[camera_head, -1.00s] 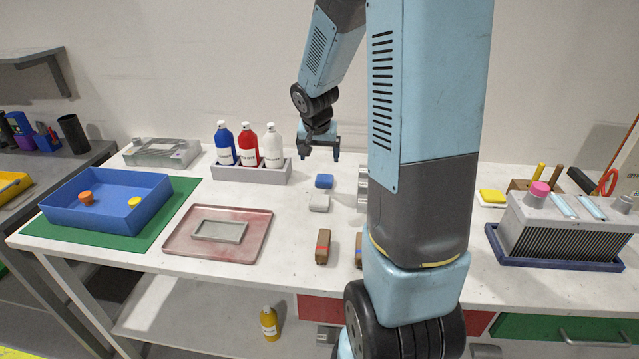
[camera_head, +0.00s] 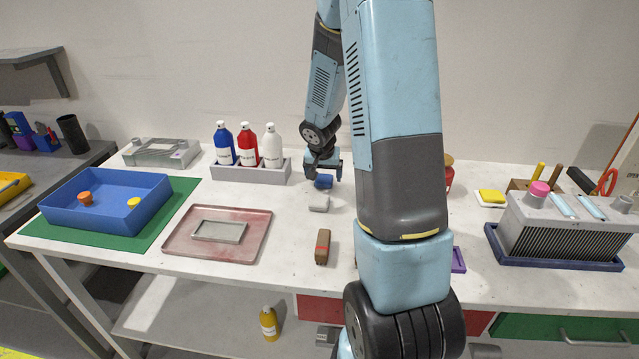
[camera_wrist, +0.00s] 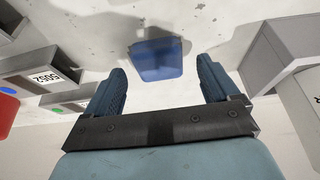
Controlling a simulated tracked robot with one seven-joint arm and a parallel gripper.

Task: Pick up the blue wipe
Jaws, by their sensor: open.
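The blue wipe (camera_head: 323,181) is a small folded blue block on the white table, just behind a similar white-grey wipe (camera_head: 319,202). My gripper (camera_head: 327,171) is low over the table at the blue wipe and partly overlaps it in the head view. In the wrist view, my gripper (camera_wrist: 160,85) has its two fingers spread wide. The blue wipe (camera_wrist: 160,58) shows between and slightly beyond the fingertips, with clear space on both sides. No contact shows between the fingers and the wipe.
A grey rack (camera_head: 250,172) with blue, red and white bottles stands to the left. A brown block (camera_head: 322,247) lies nearer the front edge. A reddish tray (camera_head: 258,245) and a blue bin (camera_head: 70,212) are farther left. My arm hides part of the table.

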